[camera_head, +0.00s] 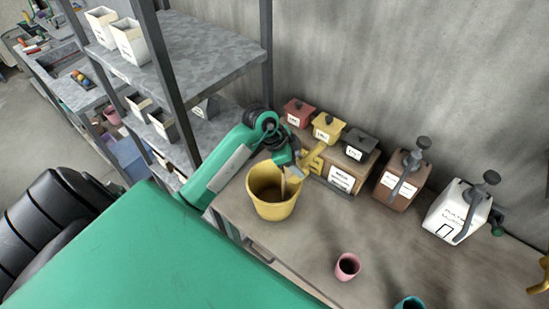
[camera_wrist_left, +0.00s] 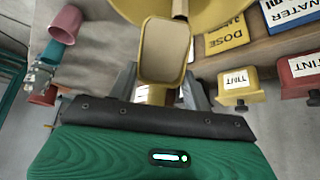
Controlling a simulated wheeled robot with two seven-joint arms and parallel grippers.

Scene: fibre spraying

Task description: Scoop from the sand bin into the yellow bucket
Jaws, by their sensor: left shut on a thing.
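The yellow bucket (camera_head: 264,205) stands upright at the left end of the bench. Its rim and wall also show at the top of the left wrist view (camera_wrist_left: 205,12). My left gripper (camera_head: 292,172) is at the bucket's right rim. In the left wrist view its grey fingers (camera_wrist_left: 160,94) are shut on a yellow-edged scoop (camera_wrist_left: 165,50) with a tan face. I cannot tell whether that face is sand. A narrow tan strip (camera_head: 283,186) shows over the bucket's mouth; I cannot tell whether it is tool or sand. I cannot pick out the sand bin.
Small red (camera_head: 298,112), yellow (camera_head: 327,127) and dark (camera_head: 358,145) lidded boxes stand at the wall, with a wooden box (camera_head: 340,177) in front. Brown (camera_head: 402,180) and white (camera_head: 457,212) cranked dispensers stand right. A pink cup (camera_head: 347,266) is in front. Grey shelves (camera_head: 205,55) rise left.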

